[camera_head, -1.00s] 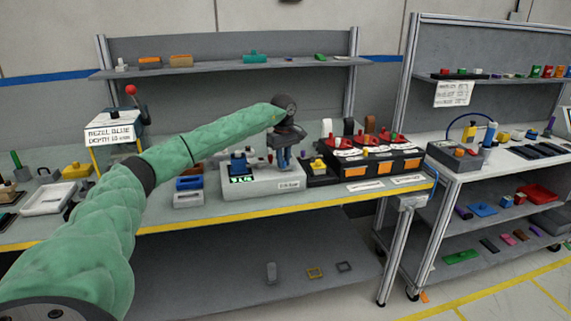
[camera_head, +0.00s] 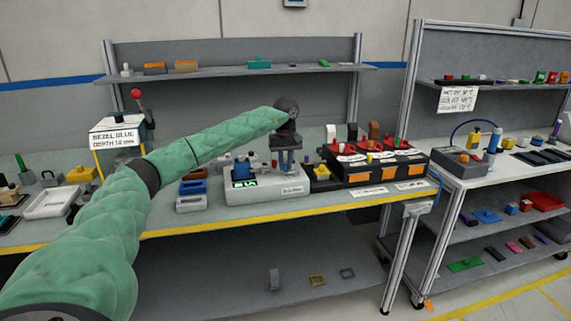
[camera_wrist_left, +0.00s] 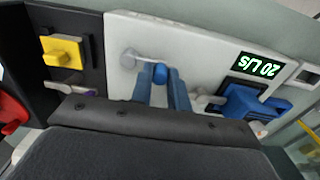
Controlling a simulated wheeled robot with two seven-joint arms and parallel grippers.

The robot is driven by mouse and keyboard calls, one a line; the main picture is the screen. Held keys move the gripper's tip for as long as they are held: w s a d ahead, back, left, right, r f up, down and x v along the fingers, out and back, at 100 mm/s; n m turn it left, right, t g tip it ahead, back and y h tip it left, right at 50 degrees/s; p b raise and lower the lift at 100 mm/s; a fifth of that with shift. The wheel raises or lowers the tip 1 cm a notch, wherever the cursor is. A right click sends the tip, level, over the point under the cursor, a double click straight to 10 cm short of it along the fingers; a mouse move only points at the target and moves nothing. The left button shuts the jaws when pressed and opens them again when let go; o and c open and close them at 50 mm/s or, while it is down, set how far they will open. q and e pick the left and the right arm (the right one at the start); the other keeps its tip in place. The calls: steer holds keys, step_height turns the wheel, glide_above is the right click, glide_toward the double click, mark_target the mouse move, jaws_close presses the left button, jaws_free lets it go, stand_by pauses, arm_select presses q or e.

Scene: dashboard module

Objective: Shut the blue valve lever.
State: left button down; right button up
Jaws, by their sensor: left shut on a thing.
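The pale grey valve module (camera_head: 265,192) stands near the front of the bench, with a green display (camera_head: 244,183). My left gripper (camera_head: 286,168) reaches down over the right part of the module. In the left wrist view its two fingers (camera_wrist_left: 161,88) are shut on the blue end of the valve lever (camera_wrist_left: 160,73), beside a grey metal arm and pivot. A separate blue block (camera_wrist_left: 252,104) sits beside the display. My right gripper is not in view.
A black unit with red parts and orange labels (camera_head: 372,163) stands right of the module. A yellow block (camera_wrist_left: 64,52) on a dark base adjoins it. A shelf (camera_head: 220,72) runs behind.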

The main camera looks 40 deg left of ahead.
arm_select(q)
steer(key=shift+r, duration=0.1)
steer(key=c, duration=1.3)
jaws_free()
steer(key=shift+c, duration=0.2)
